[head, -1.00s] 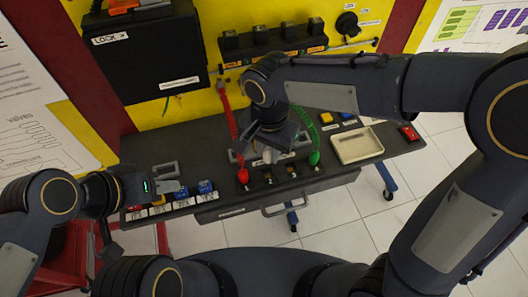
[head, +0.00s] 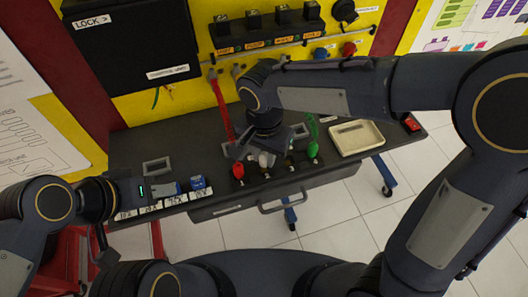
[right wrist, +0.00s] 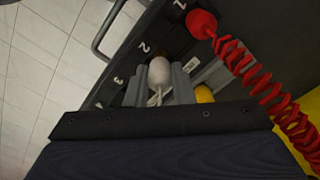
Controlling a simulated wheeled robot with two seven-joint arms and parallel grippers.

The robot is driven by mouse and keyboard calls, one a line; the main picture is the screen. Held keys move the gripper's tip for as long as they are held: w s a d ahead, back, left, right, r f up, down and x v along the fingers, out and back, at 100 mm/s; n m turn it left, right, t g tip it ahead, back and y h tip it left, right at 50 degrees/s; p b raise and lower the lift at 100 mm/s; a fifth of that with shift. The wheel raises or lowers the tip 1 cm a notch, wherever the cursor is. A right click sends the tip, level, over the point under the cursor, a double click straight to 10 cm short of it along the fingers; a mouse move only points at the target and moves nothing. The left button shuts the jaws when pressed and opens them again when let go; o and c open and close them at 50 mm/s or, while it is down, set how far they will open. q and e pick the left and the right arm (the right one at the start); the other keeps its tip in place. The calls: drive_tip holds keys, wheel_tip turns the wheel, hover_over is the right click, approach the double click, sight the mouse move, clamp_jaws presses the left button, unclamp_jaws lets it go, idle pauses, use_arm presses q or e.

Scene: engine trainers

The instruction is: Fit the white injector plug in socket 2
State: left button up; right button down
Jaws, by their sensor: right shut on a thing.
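The white injector plug (head: 265,160) is between the fingers of my right gripper (head: 259,151), which is shut on it. In the right wrist view the white plug (right wrist: 159,71) is beside the printed 2 on the dark socket block (right wrist: 128,60), over socket 2's place. I cannot tell whether it is seated or just above. The red plug (right wrist: 201,23) is at the socket 1 end, with a coiled red cable. The green plug (head: 313,151) stands at the right end of the row. My left gripper (head: 166,189) is low at the left; its jaw opening is unclear.
Small blue blocks (head: 197,183) stand near my left gripper by white labels on the bench edge. A cream tray (head: 357,139) lies at the bench's right. The red coiled cable (head: 222,107) hangs close to my right gripper. A bench handle (head: 288,202) juts out in front.

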drive_tip(key=shift+f+b, duration=0.7)
drive_tip(key=shift+f, duration=0.2)
idle(0.5)
drive_tip(key=c, duration=1.5)
unclamp_jaws()
drive_tip(key=shift+r, duration=0.1)
drive_tip(key=shift+r+p, duration=2.2)
drive_tip(key=shift+r, duration=0.5)
drive_tip(key=shift+r+p, duration=0.65)
drive_tip(key=shift+r, duration=0.15)
drive_tip(key=shift+f, duration=0.1)
drive_tip(key=o, duration=0.6)
